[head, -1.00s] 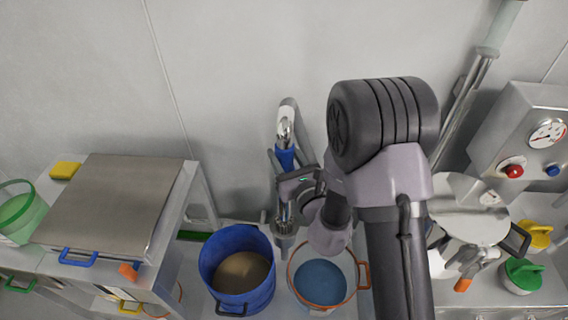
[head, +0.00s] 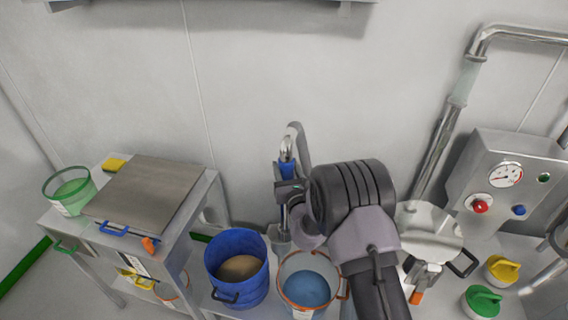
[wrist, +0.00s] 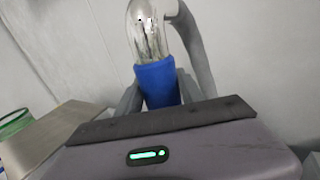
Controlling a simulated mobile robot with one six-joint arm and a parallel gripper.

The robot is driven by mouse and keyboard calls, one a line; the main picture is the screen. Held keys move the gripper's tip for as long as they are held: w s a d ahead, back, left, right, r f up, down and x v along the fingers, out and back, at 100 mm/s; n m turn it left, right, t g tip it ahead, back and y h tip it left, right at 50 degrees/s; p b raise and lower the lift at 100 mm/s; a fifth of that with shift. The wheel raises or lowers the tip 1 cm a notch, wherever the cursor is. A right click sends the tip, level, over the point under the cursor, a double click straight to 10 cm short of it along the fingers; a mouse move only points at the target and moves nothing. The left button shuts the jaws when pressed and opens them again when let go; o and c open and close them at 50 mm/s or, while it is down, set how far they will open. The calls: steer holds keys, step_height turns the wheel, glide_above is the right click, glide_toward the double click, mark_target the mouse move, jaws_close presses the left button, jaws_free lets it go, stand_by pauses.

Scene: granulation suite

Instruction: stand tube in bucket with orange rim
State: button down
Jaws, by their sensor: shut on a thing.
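The tube is a shiny metal pipe with a curved top and a blue sleeve (head: 287,170). In the wrist view, the tube's blue sleeve (wrist: 157,84) stands between the fingers. The tube's wider lower end (head: 281,240) shows near the left edge of the bucket with orange rim (head: 288,267); I cannot tell whether they touch. That bucket is pale, with blue contents, and my arm covers part of its right side.
A blue bucket (head: 250,293) with tan contents stands close on the left. Farther left is a steel cart (head: 158,185) with a green-rimmed bucket (head: 66,203). On the right are a steel lid (head: 428,236), a gauge panel (head: 500,185) and green (head: 484,302) and yellow (head: 502,268) caps.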

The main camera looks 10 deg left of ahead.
steer(key=s+d+b, duration=0.4)
steer(key=s+d, duration=0.7)
step_height(320, 180, down, 29)
steer(key=b, duration=1.6)
steer(key=shift+d+f+b, duration=0.15)
steer(key=shift+d+b, duration=0.1)
steer(key=shift+b, duration=0.1)
steer(key=c, duration=0.7)
jaws_free()
steer(key=shift+o, duration=0.2)
